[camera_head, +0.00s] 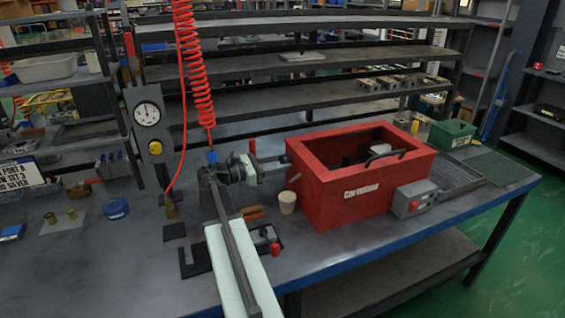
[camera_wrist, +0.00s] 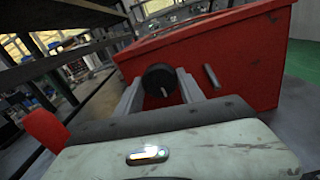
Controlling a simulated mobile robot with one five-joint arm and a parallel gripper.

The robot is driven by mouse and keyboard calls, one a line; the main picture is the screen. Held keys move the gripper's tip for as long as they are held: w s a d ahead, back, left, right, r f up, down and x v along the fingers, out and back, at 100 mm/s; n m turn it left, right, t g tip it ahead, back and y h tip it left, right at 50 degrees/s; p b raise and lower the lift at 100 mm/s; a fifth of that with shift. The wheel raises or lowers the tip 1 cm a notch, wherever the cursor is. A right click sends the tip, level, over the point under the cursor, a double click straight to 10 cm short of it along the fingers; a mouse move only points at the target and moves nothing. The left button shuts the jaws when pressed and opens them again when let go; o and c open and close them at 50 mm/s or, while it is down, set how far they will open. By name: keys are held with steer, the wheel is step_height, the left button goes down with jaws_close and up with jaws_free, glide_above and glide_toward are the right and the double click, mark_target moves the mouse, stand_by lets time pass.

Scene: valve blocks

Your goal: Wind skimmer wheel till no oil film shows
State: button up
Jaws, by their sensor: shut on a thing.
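The red tank (camera_head: 345,195) stands on the bench, open at the top, with a black handle across its rim. In the wrist view its red side (camera_wrist: 235,50) fills the upper right. The wheel shows there as a dark round knob (camera_wrist: 158,82) at the tank's side. My gripper (camera_wrist: 162,76) has its two grey fingers on either side of the knob, shut on it. In the head view my gripper (camera_head: 272,166) reaches the tank's left side, and the wheel cannot be made out. The tank's inside is mostly hidden, so I cannot tell whether oil film shows.
A pale cup (camera_head: 287,202) stands close by the tank's left front. A grey switch box (camera_head: 412,198) is on its right front. A dark tray (camera_head: 462,178) and a green box (camera_head: 450,134) lie to the right. A red coiled hose (camera_head: 195,65) hangs at the left.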

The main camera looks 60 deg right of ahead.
steer(key=shift+a+m, duration=0.1)
steer(key=shift+m, duration=0.2)
steer(key=m, duration=0.4)
steer(key=shift+f, duration=0.1)
steer(key=m, duration=0.3)
steer(key=shift+s+m, duration=0.1)
steer(key=shift+m, duration=0.2)
steer(key=m, duration=0.4)
steer(key=shift+m, duration=0.3)
steer(key=m, duration=0.3)
steer(key=shift+m, duration=0.3)
steer(key=m, duration=0.4)
steer(key=shift+m, duration=0.3)
steer(key=m, duration=0.3)
steer(key=shift+m, duration=0.3)
steer(key=m, duration=0.4)
steer(key=shift+m, duration=2.1)
